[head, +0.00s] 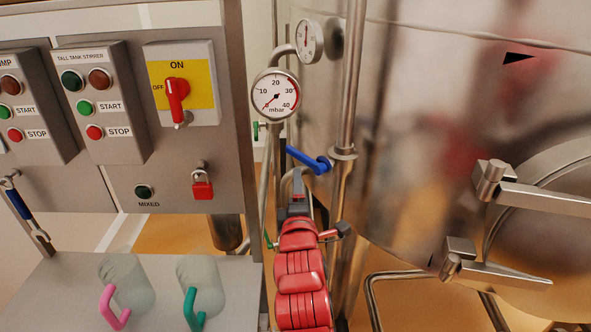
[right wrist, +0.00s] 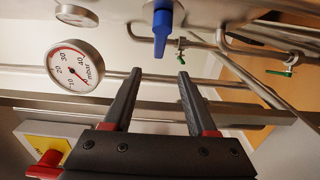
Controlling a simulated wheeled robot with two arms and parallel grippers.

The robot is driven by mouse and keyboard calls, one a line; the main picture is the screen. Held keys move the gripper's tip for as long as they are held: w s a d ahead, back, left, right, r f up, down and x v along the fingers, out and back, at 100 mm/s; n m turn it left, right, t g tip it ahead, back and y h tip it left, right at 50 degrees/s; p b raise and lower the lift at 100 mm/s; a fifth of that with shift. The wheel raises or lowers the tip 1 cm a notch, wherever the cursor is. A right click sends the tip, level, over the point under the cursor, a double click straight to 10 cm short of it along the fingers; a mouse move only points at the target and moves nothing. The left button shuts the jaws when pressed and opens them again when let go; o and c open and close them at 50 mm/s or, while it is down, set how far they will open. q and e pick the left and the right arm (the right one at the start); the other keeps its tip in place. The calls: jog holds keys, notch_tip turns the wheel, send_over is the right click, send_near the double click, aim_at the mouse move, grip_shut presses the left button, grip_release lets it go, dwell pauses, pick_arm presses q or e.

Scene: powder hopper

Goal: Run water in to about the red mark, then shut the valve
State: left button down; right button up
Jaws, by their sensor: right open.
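The valve's blue lever handle (head: 308,160) sits on the pipework beside the steel tank. In the right wrist view the blue handle (right wrist: 163,28) hangs ahead, in line with the gap between the fingertips. My right gripper (head: 298,187) is just below the handle in the head view. In the right wrist view my right gripper (right wrist: 159,73) is open, with nothing between its fingers. A mbar gauge (head: 275,94) has a red band at its high end; its needle points low left, near the bottom of the scale. The gauge also shows in the right wrist view (right wrist: 75,67). My left gripper is out of view.
A second gauge (head: 309,41) sits behind the first. A vertical steel pipe (head: 352,80) stands right of the handle, before the tank (head: 430,110). A control panel (head: 225,130) is left. Two glass jugs (head: 128,283) (head: 198,280) stand on a steel shelf (head: 60,290).

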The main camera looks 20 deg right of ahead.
aim_at(297, 158)
jog(key=p+x, duration=0.1)
jog(key=x, duration=1.3)
jog(key=shift+d+r+p, duration=0.1)
jog(key=shift+p, duration=0.2)
jog(key=shift+c, duration=0.3)
grip_shut()
dwell(0.6)
